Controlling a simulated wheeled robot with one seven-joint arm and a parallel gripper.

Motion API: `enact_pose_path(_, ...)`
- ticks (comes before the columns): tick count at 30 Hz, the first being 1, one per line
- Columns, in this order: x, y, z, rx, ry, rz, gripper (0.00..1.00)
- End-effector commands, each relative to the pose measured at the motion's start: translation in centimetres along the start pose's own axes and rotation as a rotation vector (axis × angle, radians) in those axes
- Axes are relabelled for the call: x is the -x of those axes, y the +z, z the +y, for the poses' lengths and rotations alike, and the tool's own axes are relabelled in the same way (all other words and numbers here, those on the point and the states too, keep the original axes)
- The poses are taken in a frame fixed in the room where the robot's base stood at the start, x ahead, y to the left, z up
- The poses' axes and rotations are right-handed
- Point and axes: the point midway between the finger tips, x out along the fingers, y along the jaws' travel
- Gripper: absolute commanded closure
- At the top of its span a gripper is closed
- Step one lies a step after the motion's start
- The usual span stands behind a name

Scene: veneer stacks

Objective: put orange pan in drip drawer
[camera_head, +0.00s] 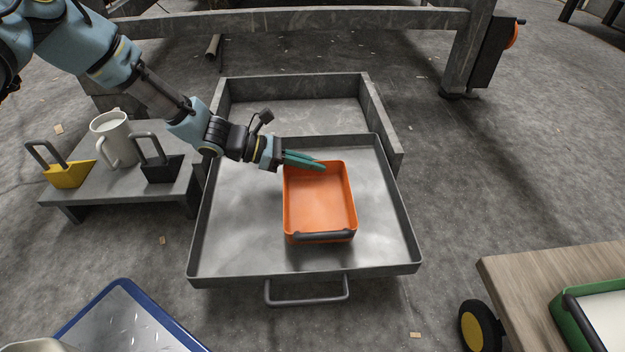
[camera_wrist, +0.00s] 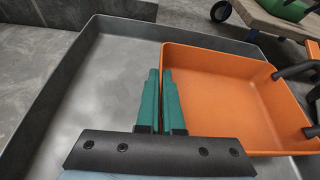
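The orange pan (camera_head: 318,205) is inside the outline of the pulled-out grey metal drip drawer (camera_head: 232,266), right of its middle, with its dark handle toward the drawer's front. I cannot tell whether it rests on the drawer floor or hangs just above it. My gripper (camera_head: 322,166) is at the pan's far wall. In the wrist view my green fingers (camera_wrist: 163,72) are close together, one on each side of the wall of the orange pan (camera_wrist: 235,90), and appear shut on it. The drawer (camera_wrist: 85,75) shows around and beneath the pan.
A grey side bench (camera_head: 118,190) at left holds a white mug (camera_head: 115,138), a yellow handled tool (camera_head: 68,174) and a black one (camera_head: 161,170). A blue-edged tray (camera_head: 125,320) is at lower left. A wooden cart (camera_head: 530,285) with a green pan (camera_head: 572,322) is at lower right.

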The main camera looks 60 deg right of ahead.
Motion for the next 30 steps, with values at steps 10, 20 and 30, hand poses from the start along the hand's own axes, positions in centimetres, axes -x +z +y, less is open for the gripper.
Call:
enact_pose_path(10, -1.1, -2.7, 0.2, 0.000, -0.001, 0.000, 1.00)
enact_pose_path(20, -1.2, -2.9, 0.2, 0.000, -0.001, 0.001, 0.84)
enact_pose_path(30, -1.2, -2.9, 0.2, 0.000, -0.001, 0.001, 0.66)
